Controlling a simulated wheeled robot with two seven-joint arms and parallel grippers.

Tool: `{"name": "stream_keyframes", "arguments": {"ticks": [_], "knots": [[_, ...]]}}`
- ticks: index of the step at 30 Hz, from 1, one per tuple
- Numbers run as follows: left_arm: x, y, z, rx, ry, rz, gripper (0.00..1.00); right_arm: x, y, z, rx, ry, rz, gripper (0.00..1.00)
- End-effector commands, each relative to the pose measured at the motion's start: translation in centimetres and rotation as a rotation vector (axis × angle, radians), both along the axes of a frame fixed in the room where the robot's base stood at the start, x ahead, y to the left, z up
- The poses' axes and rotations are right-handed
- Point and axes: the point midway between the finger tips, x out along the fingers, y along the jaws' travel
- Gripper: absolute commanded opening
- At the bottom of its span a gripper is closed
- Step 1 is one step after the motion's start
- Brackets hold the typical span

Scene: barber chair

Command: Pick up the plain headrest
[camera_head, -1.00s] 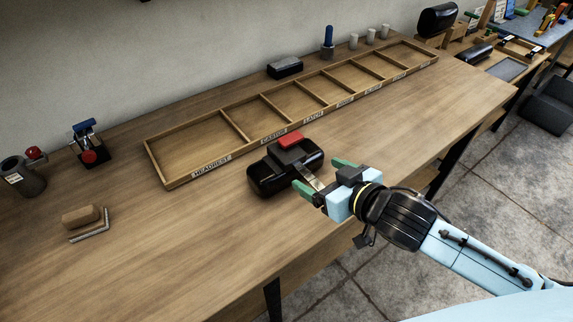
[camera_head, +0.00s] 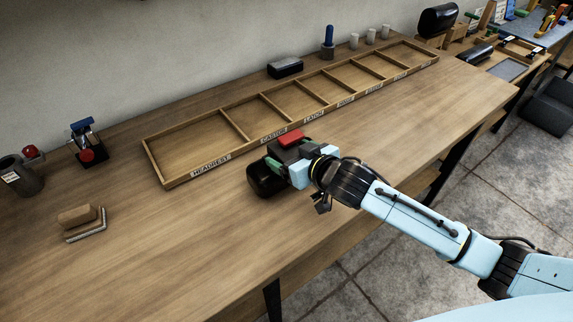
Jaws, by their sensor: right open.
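A glossy black headrest (camera_head: 263,181) lies on the wooden workbench in front of the sorting tray. A dark block with a red top (camera_head: 290,137) sits at its back edge; whether it is fixed to the headrest I cannot tell. My right gripper (camera_head: 284,157), pale blue with green fingertips, is open and over the right part of the headrest, hiding much of it. Whether the fingers touch it I cannot tell. My left gripper is not in view.
The long divided tray (camera_head: 168,184) has a compartment labelled HEADREST at its near left end. A black block (camera_head: 285,67) stands behind it. A tan block (camera_head: 77,216), a red-and-blue tool (camera_head: 88,150) and a grey canister (camera_head: 22,178) stand at left. The front bench is clear.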

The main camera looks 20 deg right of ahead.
Motion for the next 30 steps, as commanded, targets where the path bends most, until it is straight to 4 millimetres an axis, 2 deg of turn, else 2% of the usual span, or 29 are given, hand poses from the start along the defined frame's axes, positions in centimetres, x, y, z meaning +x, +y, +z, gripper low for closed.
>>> {"name": "stream_keyframes", "arguments": {"ticks": [7, 26, 30], "knots": [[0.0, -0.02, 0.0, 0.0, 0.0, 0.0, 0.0, 0.09, 0.04, -0.06, 0.0, 0.001, 0.0, 0.82], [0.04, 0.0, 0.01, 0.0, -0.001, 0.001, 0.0, 0.06, 0.03, -0.06, -0.001, 0.001, 0.0, 0.0], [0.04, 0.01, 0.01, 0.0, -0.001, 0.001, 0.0, 0.16, 0.07, 0.23, 0.002, -0.007, 0.001, 0.0]]}}
